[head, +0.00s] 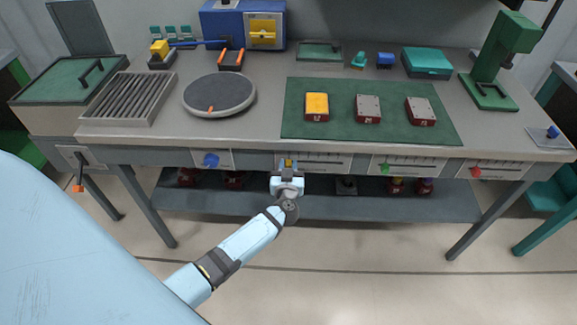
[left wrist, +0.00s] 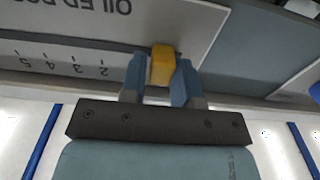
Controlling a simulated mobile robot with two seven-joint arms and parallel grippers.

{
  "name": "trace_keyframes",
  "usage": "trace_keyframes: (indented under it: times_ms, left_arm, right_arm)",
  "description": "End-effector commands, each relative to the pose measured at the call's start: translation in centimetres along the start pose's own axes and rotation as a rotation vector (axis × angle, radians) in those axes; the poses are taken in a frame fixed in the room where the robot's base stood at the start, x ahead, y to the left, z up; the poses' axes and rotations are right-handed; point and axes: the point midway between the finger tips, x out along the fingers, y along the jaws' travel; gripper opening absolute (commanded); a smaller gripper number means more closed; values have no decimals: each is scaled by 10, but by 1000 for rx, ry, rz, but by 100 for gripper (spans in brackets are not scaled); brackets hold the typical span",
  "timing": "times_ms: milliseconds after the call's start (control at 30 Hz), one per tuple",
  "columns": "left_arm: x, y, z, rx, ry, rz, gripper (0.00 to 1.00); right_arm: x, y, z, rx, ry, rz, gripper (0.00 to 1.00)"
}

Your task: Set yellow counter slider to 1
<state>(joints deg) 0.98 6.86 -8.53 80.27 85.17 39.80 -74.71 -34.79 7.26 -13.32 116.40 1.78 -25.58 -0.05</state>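The yellow counter slider (head: 289,162) is a small yellow knob on a white scale panel (head: 325,161) along the bench's front edge. It sits near the panel's left end in the head view. In the left wrist view, the yellow knob (left wrist: 162,64) stands between the two blue fingertips of my left gripper (left wrist: 160,80) and fills the gap between them. The panel's numbers 5, 4, 3 and 2 show upside down to the left of the knob there. Marks nearer the knob are hidden by a finger. My right gripper is not in view.
A blue knob panel (head: 211,160) lies to the left, and green (head: 384,168) and red (head: 475,172) slider panels lie to the right. A green mat (head: 290,125) with several blocks lies on the bench above. A lower shelf (head: 220,203) runs underneath. The floor in front is clear.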

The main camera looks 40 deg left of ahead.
Motion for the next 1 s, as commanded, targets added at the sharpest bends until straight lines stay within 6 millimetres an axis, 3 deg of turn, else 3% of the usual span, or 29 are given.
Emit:
trace_keyframes:
  times_ms: [33,100,133,267,500,767,800,900,1000]
  left_arm:
    - [0,0,0,0,0,0,17]
    - [0,0,0,0,0,0,1]
    - [0,0,0,0,0,0,0]
    - [0,1,0,0,0,0,0]
    - [0,29,-2,-1,-2,0,0]
    - [0,30,0,0,-1,1,0]
    - [0,30,0,0,-1,1,26]
    - [0,30,0,0,-1,1,47]
    - [0,30,0,0,-1,1,47]
  right_arm:
    - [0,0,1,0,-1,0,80]
    - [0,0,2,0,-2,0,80]
    - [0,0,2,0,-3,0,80]
    - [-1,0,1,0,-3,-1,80]
    - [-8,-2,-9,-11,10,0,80]
    - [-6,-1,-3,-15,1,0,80]
    - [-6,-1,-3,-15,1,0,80]
    - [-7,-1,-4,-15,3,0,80]
    - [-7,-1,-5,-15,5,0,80]
